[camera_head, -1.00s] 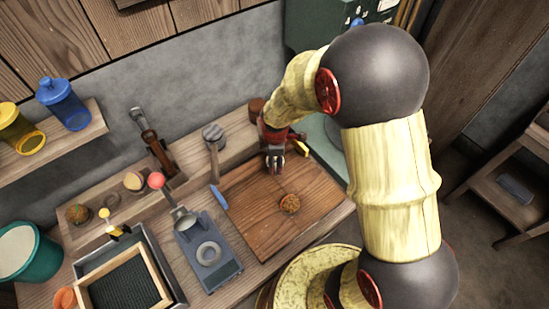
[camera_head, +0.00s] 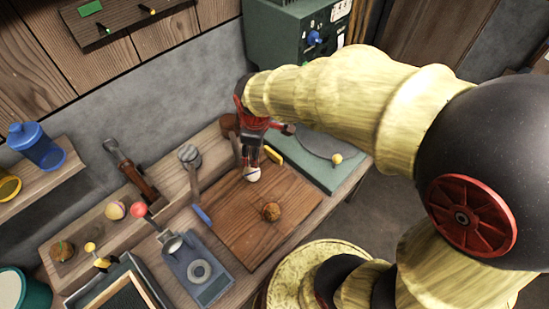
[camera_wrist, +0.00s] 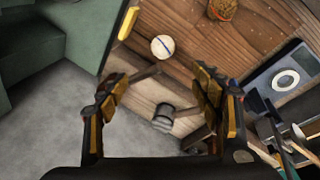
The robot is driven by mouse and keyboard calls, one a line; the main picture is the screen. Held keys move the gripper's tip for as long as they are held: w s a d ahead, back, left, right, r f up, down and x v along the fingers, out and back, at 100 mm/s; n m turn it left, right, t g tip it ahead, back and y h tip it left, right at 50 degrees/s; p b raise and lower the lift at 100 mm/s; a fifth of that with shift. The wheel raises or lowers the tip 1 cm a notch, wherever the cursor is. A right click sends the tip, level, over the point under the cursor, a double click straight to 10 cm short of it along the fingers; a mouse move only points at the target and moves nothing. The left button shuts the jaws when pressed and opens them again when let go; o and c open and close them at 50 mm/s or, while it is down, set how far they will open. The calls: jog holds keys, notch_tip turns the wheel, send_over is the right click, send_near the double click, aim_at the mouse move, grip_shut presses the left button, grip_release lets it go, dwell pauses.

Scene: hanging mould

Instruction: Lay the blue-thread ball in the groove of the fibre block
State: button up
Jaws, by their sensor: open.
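The blue-thread ball, a white ball (camera_head: 251,174) with a dark blue line, rests near the back corner of the wooden board. It also shows in the wrist view (camera_wrist: 162,47), just beyond my fingertips and roughly between their lines. My gripper (camera_head: 250,158) is open above the ball in the head view, pointing down; its two fingers stand wide apart in the wrist view (camera_wrist: 162,77). A rough brown lump (camera_head: 271,212), which looks like the fibre block, lies mid-board. It is partly cut off in the wrist view (camera_wrist: 222,9). I cannot make out its groove.
The wooden board (camera_head: 245,235) is otherwise largely clear. A yellow piece (camera_head: 274,156) lies by its far edge. A grey device with a ring (camera_head: 200,270) stands left of it. A hammer-like tool (camera_head: 190,158) is behind. A green machine (camera_head: 290,40) stands at the back right.

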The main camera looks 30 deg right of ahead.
jog(key=s+r+m+t, duration=0.2)
jog(key=s+r+m, duration=0.8)
jog(key=s+r, duration=0.3)
jog(key=s, duration=0.3)
jog(key=shift+d+r+m+y, duration=0.15)
jog(key=shift+d+m+y, duration=0.05)
jog(key=shift+m+y, duration=0.1)
jog(key=shift+c, duration=0.5)
